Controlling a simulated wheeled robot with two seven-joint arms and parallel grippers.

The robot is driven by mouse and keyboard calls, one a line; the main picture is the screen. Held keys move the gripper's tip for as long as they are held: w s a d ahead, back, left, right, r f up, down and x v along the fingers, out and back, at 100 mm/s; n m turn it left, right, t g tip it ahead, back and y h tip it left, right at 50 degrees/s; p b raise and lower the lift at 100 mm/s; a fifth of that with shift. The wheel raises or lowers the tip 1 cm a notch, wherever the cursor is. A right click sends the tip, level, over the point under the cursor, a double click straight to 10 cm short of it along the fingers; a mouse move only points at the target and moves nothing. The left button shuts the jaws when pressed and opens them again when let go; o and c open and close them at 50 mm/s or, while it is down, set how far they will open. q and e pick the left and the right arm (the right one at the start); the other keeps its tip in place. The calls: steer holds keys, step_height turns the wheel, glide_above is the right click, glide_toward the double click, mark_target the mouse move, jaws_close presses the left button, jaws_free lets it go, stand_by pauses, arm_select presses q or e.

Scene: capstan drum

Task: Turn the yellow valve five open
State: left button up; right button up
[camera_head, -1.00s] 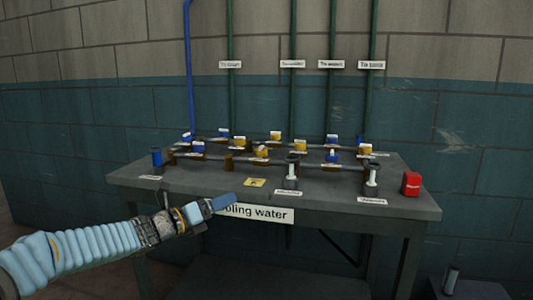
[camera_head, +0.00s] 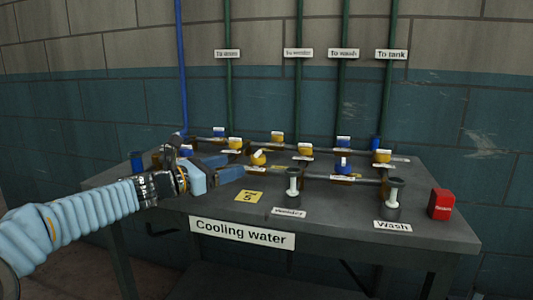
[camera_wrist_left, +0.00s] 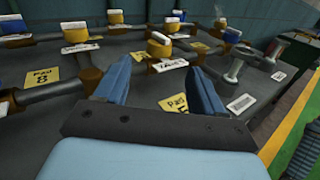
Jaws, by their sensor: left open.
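Several yellow valves with white handles stand on the pipes of the table rig; their small labels are too small to read, so I cannot tell which is five. One yellow valve (camera_head: 258,158) is just ahead and right of my left gripper (camera_head: 238,167). In the left wrist view a yellow valve (camera_wrist_left: 159,46) stands straight ahead, beyond the gap between the open, empty blue fingers (camera_wrist_left: 158,68). The fingers look apart from it. A yellow card with a 5 (camera_head: 249,196) lies on the table in front of that valve.
Blue valves (camera_head: 343,163) stand among the yellow ones. Two grey-white fittings (camera_head: 393,196) stand at the front right, with a red box (camera_head: 441,204) near the table's right edge. Another yellow card (camera_wrist_left: 43,77) lies left in the wrist view. A "Cooling water" sign (camera_head: 242,232) hangs in front.

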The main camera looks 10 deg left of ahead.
mark_target(264, 155)
arm_select(q)
steer(key=p+x, duration=0.4)
steer(key=x, duration=0.7)
steer(key=shift+w+d+r, duration=0.15)
steer(key=shift+w, duration=0.15)
steer(key=shift+w+d, duration=0.3)
steer(key=shift+w, duration=0.05)
steer(key=shift+c, duration=0.2)
